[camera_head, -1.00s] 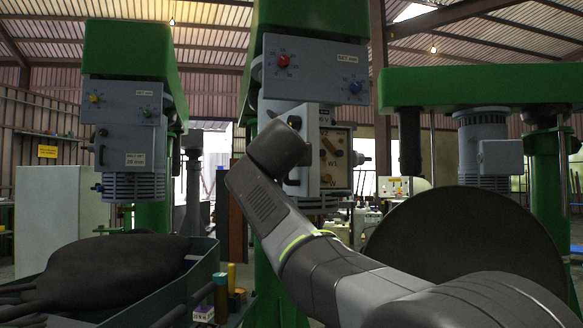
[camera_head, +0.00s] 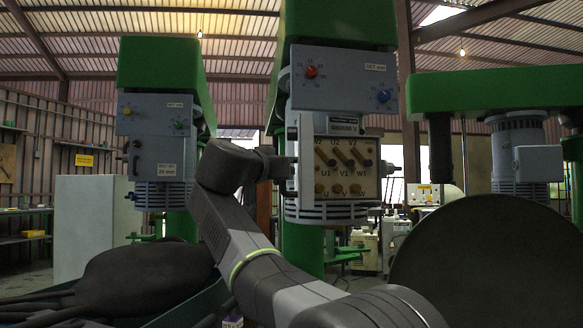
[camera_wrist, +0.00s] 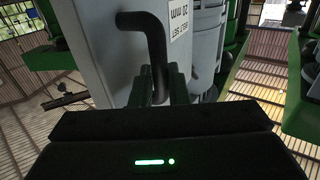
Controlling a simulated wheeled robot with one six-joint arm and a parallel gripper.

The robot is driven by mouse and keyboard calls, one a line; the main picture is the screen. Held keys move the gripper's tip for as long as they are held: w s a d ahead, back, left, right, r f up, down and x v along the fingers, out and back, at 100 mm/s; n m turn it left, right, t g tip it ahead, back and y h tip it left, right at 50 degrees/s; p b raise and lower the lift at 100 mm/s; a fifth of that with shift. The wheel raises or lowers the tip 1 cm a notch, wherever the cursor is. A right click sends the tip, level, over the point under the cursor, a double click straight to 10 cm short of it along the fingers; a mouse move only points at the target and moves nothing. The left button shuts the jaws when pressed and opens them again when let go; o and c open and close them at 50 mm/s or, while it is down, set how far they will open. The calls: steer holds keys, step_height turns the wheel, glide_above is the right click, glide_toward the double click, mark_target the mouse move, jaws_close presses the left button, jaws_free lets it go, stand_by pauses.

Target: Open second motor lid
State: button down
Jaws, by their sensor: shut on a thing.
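The second motor (camera_head: 333,211) hangs on the middle green machine in the head view. Its terminal box (camera_head: 345,165) is uncovered at the front and shows several brass terminals with slanted links. Its grey lid (camera_head: 293,150) stands swung out at the box's left side, seen nearly edge-on. In the wrist view the lid (camera_wrist: 95,35) is a grey panel with a label and a black bent handle (camera_wrist: 154,45). My gripper (camera_wrist: 160,92) is shut on that handle. In the head view my gripper (camera_head: 284,167) is left of the box; its fingertips are hard to make out.
Another motor (camera_head: 160,194) with a closed grey box hangs at left, a third (camera_head: 522,150) at right. A big dark disc (camera_head: 485,260) stands at lower right. A dark bulky object (camera_head: 145,275) lies at lower left.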

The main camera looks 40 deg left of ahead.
steer(key=shift+s+a+f, duration=0.1)
steer(key=shift+a+f, duration=0.1)
steer(key=c, duration=1.4)
jaws_free()
steer(key=shift+s+r, duration=0.1)
steer(key=shift+s, duration=0.15)
steer(key=shift+c, duration=0.2)
steer(key=shift+r, duration=0.1)
steer(key=s+d, duration=0.2)
steer(key=s, duration=1.1)
steer(key=shift+s+d+p, duration=0.2)
steer(key=shift+s+p, duration=0.05)
steer(key=shift+p, duration=0.15)
